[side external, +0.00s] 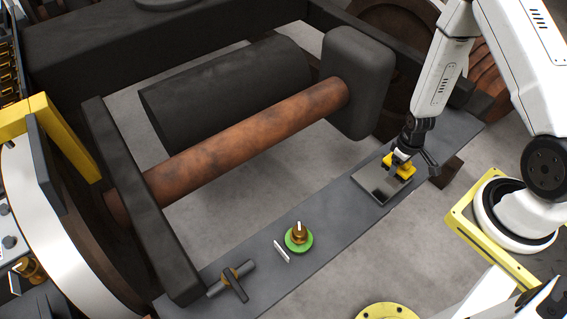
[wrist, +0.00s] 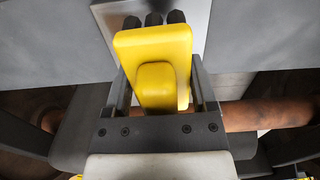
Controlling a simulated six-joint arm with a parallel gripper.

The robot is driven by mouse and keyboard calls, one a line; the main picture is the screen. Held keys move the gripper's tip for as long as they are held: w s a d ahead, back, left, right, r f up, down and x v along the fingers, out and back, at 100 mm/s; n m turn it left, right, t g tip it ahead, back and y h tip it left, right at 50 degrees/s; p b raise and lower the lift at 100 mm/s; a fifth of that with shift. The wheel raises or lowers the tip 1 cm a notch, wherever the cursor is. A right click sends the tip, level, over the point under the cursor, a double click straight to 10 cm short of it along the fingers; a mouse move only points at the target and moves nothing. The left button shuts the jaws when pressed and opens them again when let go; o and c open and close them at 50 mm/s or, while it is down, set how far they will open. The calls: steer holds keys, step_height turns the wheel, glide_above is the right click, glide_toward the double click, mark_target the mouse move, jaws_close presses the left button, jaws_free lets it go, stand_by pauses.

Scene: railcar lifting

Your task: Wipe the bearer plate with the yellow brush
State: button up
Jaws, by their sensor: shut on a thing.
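The yellow brush (side external: 400,166) is held in my gripper (side external: 402,158). In the wrist view the brush (wrist: 152,50) fills the space between the two fingers of my gripper (wrist: 155,90), with dark bristle tufts at its far edge. The bearer plate (side external: 374,187) is a shiny grey square on the long dark grey beam. The brush is at the plate's upper right part in the side view; whether the bristles touch it I cannot tell. Part of the plate (wrist: 198,14) shows behind the brush in the wrist view.
On the same beam (side external: 335,213) lie a green disc with a brass knob (side external: 299,238), a small white strip (side external: 282,252) and a dark T-shaped handle (side external: 233,281). A rusty axle (side external: 240,140) and a dark cylinder (side external: 230,90) lie beyond. The beam between plate and disc is clear.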

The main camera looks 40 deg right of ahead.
mark_target(390, 185)
steer(key=shift+d, duration=0.4)
steer(key=shift+f, duration=3.5)
steer(key=shift+w+d+f, duration=0.1)
steer(key=shift+d+f, duration=0.4)
steer(key=shift+d, duration=0.05)
steer(key=shift+c, duration=0.6)
steer(key=shift+d+f, duration=0.1)
steer(key=shift+d, duration=2.95)
steer(key=shift+a, duration=3.65)
steer(key=shift+r, duration=4.15)
steer(key=shift+a, duration=0.1)
